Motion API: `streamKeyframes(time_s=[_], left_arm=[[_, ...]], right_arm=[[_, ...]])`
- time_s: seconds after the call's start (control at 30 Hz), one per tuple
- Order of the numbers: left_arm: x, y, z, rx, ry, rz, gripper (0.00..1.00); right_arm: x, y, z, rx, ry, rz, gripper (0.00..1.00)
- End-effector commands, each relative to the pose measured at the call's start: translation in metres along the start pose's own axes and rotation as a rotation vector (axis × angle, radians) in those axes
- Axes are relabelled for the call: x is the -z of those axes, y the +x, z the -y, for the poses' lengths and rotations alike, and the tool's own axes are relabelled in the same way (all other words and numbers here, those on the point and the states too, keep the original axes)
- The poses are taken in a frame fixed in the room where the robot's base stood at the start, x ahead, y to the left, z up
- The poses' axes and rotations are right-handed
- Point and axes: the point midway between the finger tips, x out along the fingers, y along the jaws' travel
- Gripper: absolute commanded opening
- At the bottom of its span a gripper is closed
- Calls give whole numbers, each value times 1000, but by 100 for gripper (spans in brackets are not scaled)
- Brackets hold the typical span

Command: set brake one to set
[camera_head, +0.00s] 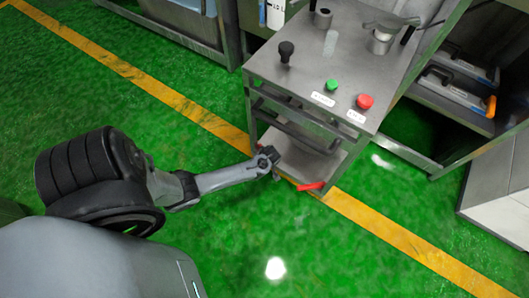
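A grey metal station (328,45) stands at the upper middle, with an open frame and a lower shelf. A small red lever-like piece (311,186) sticks out low at its front, near the floor; it may be the brake, but no readable label shows. My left gripper (275,166) is at the station's front left, a little left of the red piece and apart from it in the picture. Its fingers are small and dark, so I cannot tell whether they are open. My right gripper is out of view.
The station's top carries a black knob (286,51), a green button (332,85), a red button (365,101) and small metal fittings. A shelf unit (455,100) stands at the right. The green floor in front is clear, crossed by a yellow line (400,238).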

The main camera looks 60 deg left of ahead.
Motion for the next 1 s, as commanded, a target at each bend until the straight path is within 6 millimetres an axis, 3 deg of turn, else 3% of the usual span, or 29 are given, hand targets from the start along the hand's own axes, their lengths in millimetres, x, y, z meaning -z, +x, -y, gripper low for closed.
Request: streamKeyframes(time_s=[0.2,0.5,1.0], left_arm=[[0,0,0,0,0,0,46],[0,0,0,0,0,0,0],[0,-2,3,-11,31,1,0]], right_arm=[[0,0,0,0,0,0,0],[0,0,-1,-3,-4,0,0],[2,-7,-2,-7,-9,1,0]])
